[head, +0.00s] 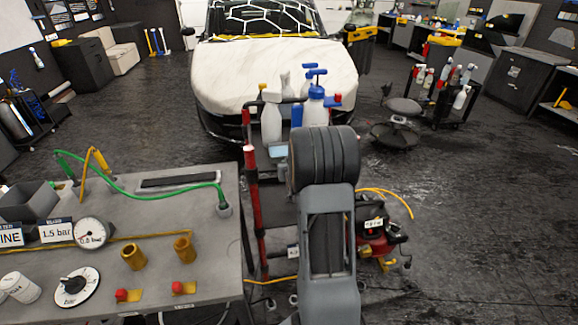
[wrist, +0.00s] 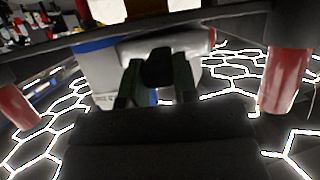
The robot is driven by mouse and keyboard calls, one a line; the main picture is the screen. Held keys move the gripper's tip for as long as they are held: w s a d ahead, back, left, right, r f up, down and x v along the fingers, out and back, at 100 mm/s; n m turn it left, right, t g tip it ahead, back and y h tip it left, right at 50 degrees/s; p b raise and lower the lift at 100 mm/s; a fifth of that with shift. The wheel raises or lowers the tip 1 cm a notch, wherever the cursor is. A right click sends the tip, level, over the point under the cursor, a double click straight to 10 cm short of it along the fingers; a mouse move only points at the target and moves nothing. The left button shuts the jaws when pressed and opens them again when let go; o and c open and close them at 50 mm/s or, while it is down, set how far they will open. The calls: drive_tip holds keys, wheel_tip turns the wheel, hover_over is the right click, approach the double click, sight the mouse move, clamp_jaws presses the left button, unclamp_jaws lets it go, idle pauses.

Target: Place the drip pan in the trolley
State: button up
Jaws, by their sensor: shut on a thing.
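The trolley (head: 252,195) stands in the middle of the head view, with red corner posts and a dark frame. My arm covers much of it and hides my gripper there. In the wrist view my gripper (wrist: 156,85) is shut, with two dark fingers on a dark piece (wrist: 157,67) between them. This is likely part of the drip pan, whose full outline I cannot make out. A red trolley post (wrist: 288,80) is at the right and another at the left. A dark shelf edge (wrist: 235,21) crosses above the fingers.
Spray bottles (head: 271,122) stand on the trolley top. A grey workbench (head: 150,225) with a gauge and green hose is at left. A red machine (head: 378,240) with a yellow hose is close at right. A stool (head: 400,115) stands farther back; open floor lies right.

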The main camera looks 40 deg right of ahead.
drive_tip(key=shift+f, duration=0.35)
drive_tip(key=shift+f, duration=0.15)
drive_tip(key=o, duration=1)
